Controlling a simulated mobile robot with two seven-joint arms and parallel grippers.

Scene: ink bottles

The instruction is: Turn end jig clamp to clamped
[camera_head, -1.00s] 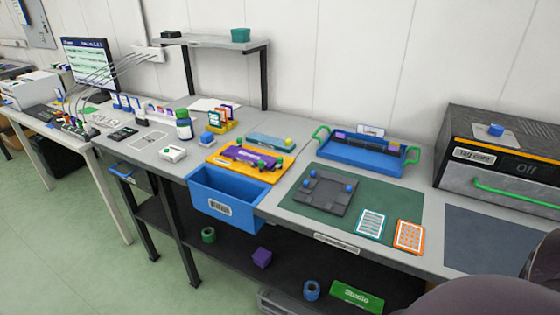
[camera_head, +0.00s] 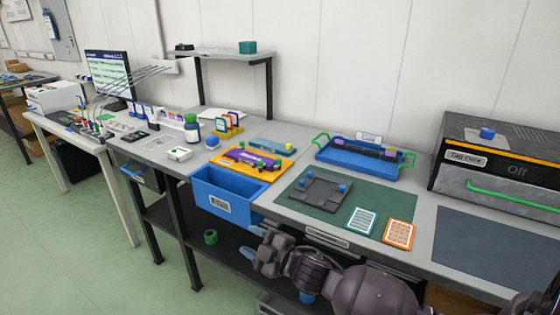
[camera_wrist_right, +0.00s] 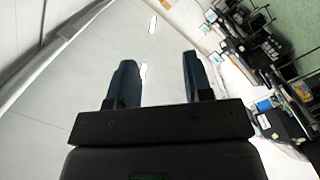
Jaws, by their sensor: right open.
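A dark grey jig plate (camera_head: 319,194) with two blue knobs lies on the green mat (camera_head: 290,205) on the bench. A yellow jig (camera_head: 270,175) holding a purple part with green ends (camera_head: 250,158) lies to its left. I cannot tell for sure which of these carries the end clamp, nor how its lever is set. My right gripper (camera_head: 248,265) is low in front of the bench, below the blue bin and apart from both jigs. In the right wrist view its two dark blue fingers (camera_wrist_right: 160,82) are apart with nothing between them. My left gripper is not in view.
A blue open bin (camera_head: 225,208) hangs at the bench front. A blue tray with green handles (camera_head: 365,163) stands behind the mat. White (camera_head: 362,221) and orange (camera_head: 399,234) cards lie at the mat's right. The curing oven (camera_head: 500,195) stands at right.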

